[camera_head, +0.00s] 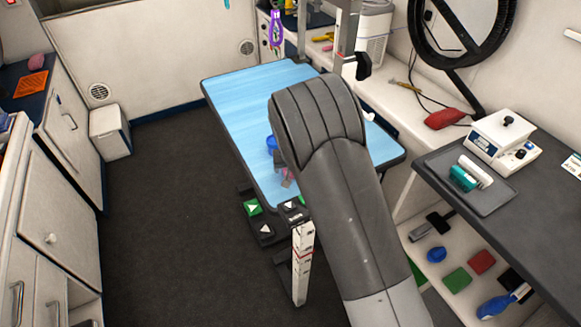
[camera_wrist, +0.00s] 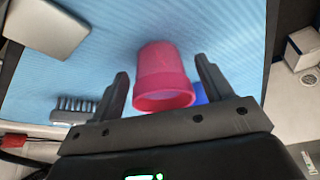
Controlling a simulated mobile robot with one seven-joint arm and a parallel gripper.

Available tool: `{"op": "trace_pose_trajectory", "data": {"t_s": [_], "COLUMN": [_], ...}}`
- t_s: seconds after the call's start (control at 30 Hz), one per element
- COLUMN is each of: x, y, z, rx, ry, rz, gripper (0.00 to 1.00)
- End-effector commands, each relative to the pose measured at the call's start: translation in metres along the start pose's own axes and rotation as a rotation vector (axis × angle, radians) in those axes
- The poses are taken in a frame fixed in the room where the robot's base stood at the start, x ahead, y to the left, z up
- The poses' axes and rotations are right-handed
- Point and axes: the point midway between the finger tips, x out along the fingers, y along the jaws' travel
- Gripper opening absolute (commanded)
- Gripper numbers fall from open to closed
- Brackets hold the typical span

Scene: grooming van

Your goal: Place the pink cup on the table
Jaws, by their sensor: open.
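The pink cup (camera_wrist: 163,78) is in the wrist view, over the light blue table top (camera_wrist: 225,30). Its wider rim faces the camera and its narrower end points away. My gripper (camera_wrist: 163,72) is open, with one finger on each side of the cup and a visible gap to each. I cannot tell whether the cup touches the table. In the head view the table (camera_head: 235,100) stands mid-room, and my arm hides most of the gripper area. A small pinkish patch shows beside my arm near the table's front edge; I cannot tell what it is.
A blue object (camera_head: 271,143) lies beside my arm on the table; blue also shows behind the cup. A grey-bristled brush (camera_wrist: 75,106) and a pale flat object (camera_wrist: 45,26) are on the table in the wrist view. The table's left half is clear. A dark counter (camera_head: 530,210) stands right.

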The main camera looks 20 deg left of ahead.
Motion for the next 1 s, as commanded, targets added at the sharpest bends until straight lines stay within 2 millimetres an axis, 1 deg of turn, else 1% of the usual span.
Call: {"op": "trace_pose_trajectory", "data": {"t_s": [0.17, 0.27, 0.53, 0.7, 0.83, 1.0], "x": [-0.008, -0.021, -0.075, -0.102, -0.116, -0.122], "y": [-0.001, -0.001, -0.001, 0.0, -0.001, 0.0], "z": [-0.002, -0.002, -0.002, -0.002, -0.001, -0.001], "rx": [0.0, -0.001, -0.001, -0.001, -0.002, 0.0], "ry": [0.002, 0.003, 0.004, 0.003, 0.001, 0.0], "rz": [-0.001, -0.001, -0.002, -0.001, -0.001, 0.0], "gripper": [0.72, 0.72, 0.72, 0.72, 0.72, 0.72]}}
